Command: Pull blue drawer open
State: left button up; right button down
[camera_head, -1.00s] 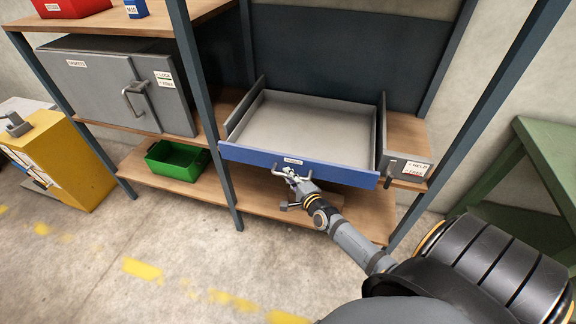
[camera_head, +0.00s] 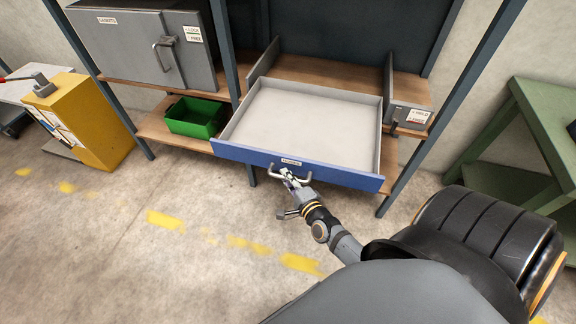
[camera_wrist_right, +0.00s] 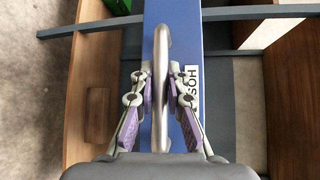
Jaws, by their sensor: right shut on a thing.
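The blue drawer (camera_head: 235,152) stands well out from the shelf in the head view, its grey inside empty. Its blue front carries a small label and a metal bar handle (camera_head: 307,177). My right gripper (camera_head: 288,176) is at the handle, shut on it. In the right wrist view the handle (camera_wrist_right: 161,60) runs between the two purple-padded fingers (camera_wrist_right: 160,95), with the blue front behind it. My left gripper is not in view.
A grey latch box (camera_head: 408,118) sits right of the drawer. A green bin (camera_head: 195,117), a grey cabinet (camera_head: 130,45) and a yellow cabinet (camera_head: 95,125) are to the left. A green table (camera_head: 545,115) stands at right. The floor in front is open.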

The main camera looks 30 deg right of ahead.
jog(key=shift+s+a, duration=0.35)
jog(key=shift+a, duration=0.05)
jog(key=c, duration=1.3)
grip_release()
jog(key=shift+c, duration=0.2)
jog(key=s+r, duration=0.1)
jog(key=s, duration=1)
jog(key=shift+s+a+r, duration=0.3)
jog(key=shift+s+a, duration=0.05)
jog(key=shift+s, duration=0.05)
